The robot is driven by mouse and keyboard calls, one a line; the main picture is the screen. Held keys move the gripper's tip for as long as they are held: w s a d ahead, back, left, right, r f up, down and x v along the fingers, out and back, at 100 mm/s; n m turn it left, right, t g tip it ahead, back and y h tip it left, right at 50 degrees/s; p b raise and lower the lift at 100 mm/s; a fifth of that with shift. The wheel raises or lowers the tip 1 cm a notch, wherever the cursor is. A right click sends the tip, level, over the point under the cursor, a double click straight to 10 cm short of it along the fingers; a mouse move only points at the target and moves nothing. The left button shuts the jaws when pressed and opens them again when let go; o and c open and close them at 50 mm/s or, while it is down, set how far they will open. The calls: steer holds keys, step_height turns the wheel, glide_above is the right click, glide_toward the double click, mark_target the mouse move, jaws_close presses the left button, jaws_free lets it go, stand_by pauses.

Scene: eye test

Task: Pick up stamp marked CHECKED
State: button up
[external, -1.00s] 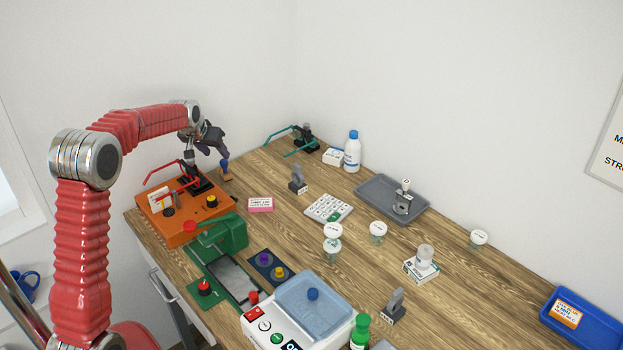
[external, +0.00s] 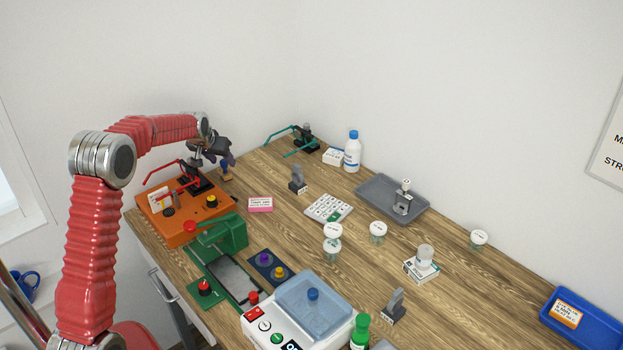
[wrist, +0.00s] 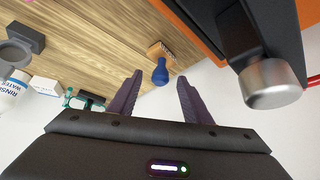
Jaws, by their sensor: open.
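A stamp with a blue handle and wooden base (external: 226,173) stands on the desk just beyond the right back corner of the orange machine. In the wrist view its blue handle (wrist: 160,72) points toward me and lies between my fingers in the picture. The lettering on its wooden base (wrist: 163,53) is too small to read. My gripper (external: 222,157) hangs at the stamp and hides part of it in the external view. In the wrist view my gripper (wrist: 158,78) is open, with a finger on each side of the handle. I see no contact.
The orange machine (external: 185,226) stands close by; its metal knob (wrist: 272,85) is near my right finger. A grey stamp (external: 298,178), a pink box (external: 261,204) and a blue-capped bottle (external: 353,155) stand farther right. Bare desk lies between them.

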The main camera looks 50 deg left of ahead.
steer(key=shift+w+a+f, duration=0.15)
steer(key=shift+w+f, duration=0.1)
steer(key=shift+f, duration=0.2)
steer(key=shift+c, duration=0.7)
jaws_close()
